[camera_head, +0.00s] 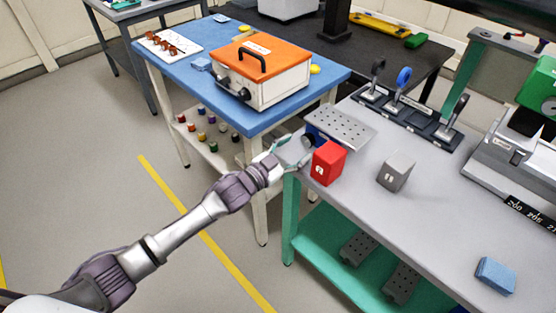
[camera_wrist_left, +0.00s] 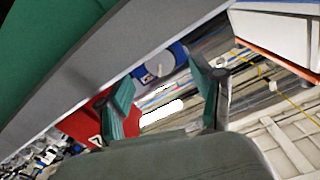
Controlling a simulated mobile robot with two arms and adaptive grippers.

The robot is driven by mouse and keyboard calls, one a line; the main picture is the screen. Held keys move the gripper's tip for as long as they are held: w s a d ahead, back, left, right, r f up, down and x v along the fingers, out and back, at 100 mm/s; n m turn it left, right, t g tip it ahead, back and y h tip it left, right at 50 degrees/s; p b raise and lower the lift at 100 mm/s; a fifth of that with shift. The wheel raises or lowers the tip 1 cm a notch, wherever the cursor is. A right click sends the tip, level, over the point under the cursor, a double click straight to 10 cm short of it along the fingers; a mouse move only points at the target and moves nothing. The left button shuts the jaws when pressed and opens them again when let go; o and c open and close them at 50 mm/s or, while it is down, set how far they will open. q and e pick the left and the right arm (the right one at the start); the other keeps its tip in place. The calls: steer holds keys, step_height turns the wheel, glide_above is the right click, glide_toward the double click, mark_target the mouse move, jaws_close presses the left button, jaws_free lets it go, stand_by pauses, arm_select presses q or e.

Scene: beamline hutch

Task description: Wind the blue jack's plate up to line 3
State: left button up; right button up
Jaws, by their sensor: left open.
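The blue jack (camera_head: 315,131) stands near the left corner of the grey bench, mostly hidden under its grey perforated plate (camera_head: 342,127). A dark round knob (camera_head: 308,142) shows at its near left side. No numbered lines can be read on it. My left gripper (camera_head: 294,152) is open beside the knob, at the bench edge; I cannot tell whether it touches. In the left wrist view the blue jack (camera_wrist_left: 165,62) shows beyond and between the open fingertips (camera_wrist_left: 168,92). Nothing is between the fingers. My right gripper is not in view.
A red block (camera_head: 328,163) stands close to the gripper; it also shows in the left wrist view (camera_wrist_left: 82,126). A grey block (camera_head: 396,173) is to its right. A tool rack (camera_head: 410,118) lies behind. The blue table (camera_head: 222,95) holds an orange-lidded box (camera_head: 265,80).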

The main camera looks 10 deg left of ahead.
arm_select(q)
steer(key=v, duration=0.8)
steer(key=shift+s+a, duration=0.2)
steer(key=shift+s, duration=0.05)
